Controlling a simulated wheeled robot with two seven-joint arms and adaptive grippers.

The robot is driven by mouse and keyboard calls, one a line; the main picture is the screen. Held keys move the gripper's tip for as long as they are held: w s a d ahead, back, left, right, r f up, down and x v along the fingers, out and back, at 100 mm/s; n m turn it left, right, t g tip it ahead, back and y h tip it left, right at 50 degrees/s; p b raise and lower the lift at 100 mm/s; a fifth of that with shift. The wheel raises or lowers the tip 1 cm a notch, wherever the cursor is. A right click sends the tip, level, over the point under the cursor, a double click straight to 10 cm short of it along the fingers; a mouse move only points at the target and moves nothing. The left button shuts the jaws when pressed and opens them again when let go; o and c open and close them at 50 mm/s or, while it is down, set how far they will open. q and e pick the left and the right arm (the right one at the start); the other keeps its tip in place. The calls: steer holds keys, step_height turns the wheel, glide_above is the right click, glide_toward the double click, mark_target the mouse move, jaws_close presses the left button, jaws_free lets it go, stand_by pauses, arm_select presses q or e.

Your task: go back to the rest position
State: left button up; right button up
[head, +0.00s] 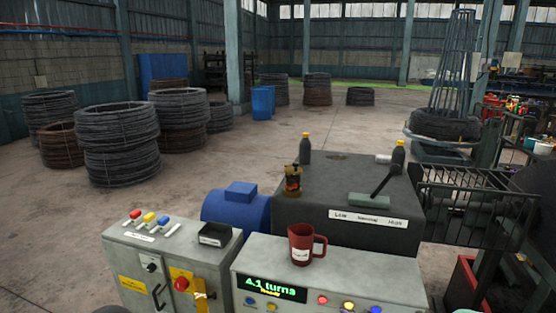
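Neither of my grippers can be made out in the head view. A small dark shape at the bottom left edge is too cut off to identify. A dark red mug (301,245) stands upright on the console top. Behind it is a dark gearbox housing (320,205) with a lever (385,182) and a label (368,219) with "LOW" at left and "HIGH" at right.
A grey switch cabinet (165,262) stands left of the console, with a small black tray (215,235) on top. A blue motor (236,210) sits behind it. Two dark bottles (305,150) (398,155) stand on the housing. A black cage (475,200) is at right. Wire coils (120,145) stand on open floor.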

steer(key=s+a+f+n+g+b, duration=0.1)
steer(key=s+f, duration=0.2)
steer(key=f, duration=0.3)
steer(key=s+a+f+n+g+y+b, duration=0.1)
steer(key=s+a+f+n, duration=0.1)
steer(key=f, duration=0.3)
steer(key=s+a+f+n+g+b, duration=0.1)
steer(key=s+f, duration=0.2)
steer(key=f, duration=0.3)
steer(key=s+a+f+n+g+y+b, duration=0.1)
steer(key=s+a+f+n+g+b, duration=0.2)
steer(key=s+f, duration=0.7)
steer(key=s+a+f+n+g+y+b, duration=0.1)
steer(key=s+a+f+n+g+b, duration=0.2)
steer(key=s+f, duration=0.7)
steer(key=shift+s+a+y+b, duration=0.35)
steer(key=shift+s+a+y, duration=0.05)
steer(key=shift+a, duration=0.25)
